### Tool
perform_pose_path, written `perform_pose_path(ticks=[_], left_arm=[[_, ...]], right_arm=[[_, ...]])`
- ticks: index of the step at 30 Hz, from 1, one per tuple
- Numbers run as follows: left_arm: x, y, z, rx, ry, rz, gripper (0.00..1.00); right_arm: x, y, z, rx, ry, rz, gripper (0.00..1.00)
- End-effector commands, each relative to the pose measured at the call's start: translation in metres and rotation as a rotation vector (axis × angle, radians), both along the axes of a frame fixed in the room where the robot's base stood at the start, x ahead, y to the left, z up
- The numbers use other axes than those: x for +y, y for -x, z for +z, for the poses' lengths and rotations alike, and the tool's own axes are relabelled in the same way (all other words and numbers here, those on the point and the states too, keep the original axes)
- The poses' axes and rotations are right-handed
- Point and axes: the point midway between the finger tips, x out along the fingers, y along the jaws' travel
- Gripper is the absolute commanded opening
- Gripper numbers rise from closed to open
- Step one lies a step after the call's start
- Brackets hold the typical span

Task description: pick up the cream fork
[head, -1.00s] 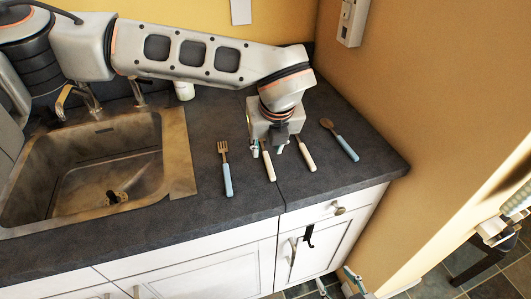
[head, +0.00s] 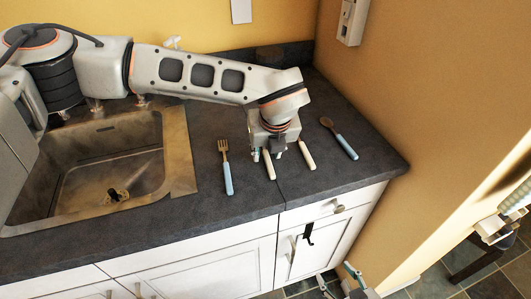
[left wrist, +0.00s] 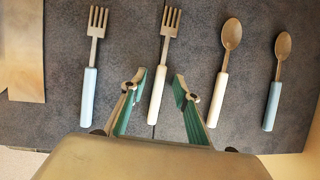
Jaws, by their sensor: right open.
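The cream fork lies on the dark worktop. Its handle (head: 269,167) shows in the head view just below my left gripper (head: 267,154), which hides the tines. In the left wrist view the whole cream fork (left wrist: 157,93) shows, tines pointing up the picture. My left gripper (left wrist: 157,82) is open and empty, with one fingertip on each side of the handle in that view. The height gap to the fork cannot be told exactly. My right gripper (head: 338,280) is open, low at the bottom of the head view, away from the worktop.
A blue-handled fork (left wrist: 89,92) lies left of the cream fork. A cream-handled spoon (left wrist: 218,95) and a blue-handled spoon (left wrist: 272,100) lie right of it. The sink (head: 65,190) is further left. A wall (head: 420,100) stands beyond the right worktop edge.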

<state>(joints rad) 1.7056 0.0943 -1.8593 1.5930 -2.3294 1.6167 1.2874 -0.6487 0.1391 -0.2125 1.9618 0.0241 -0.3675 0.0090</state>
Motion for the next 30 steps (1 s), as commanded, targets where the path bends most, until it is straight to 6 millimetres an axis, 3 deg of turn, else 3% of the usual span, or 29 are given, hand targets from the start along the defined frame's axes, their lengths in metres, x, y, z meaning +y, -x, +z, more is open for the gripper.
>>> perform_pose_path(ticks=[2, 6, 21, 26, 30], left_arm=[[0.0, 0.0, -0.001, 0.0, 0.0, 0.0, 0.31], [0.0, 0.0, 0.0, 0.0, 0.0, 0.0, 0.0], [0.0, 0.0, 0.003, 0.0, 0.0, 0.0, 0.0], [0.0, -0.001, 0.024, -0.003, 0.002, 0.001, 0.0], [0.0, -0.002, 0.057, -0.006, 0.003, 0.002, 0.0]], right_arm=[[0.0, 0.0, -0.002, 0.001, 0.0, 0.0, 0.53], [0.0, 0.0, -0.001, 0.0, 0.0, 0.0, 0.53], [0.0, -0.001, 0.004, -0.002, 0.001, 0.0, 0.53], [0.0, -0.001, 0.001, -0.001, 0.0, -0.001, 0.53], [0.0, 0.0, -0.003, 0.0, 0.0, 0.0, 0.53]])
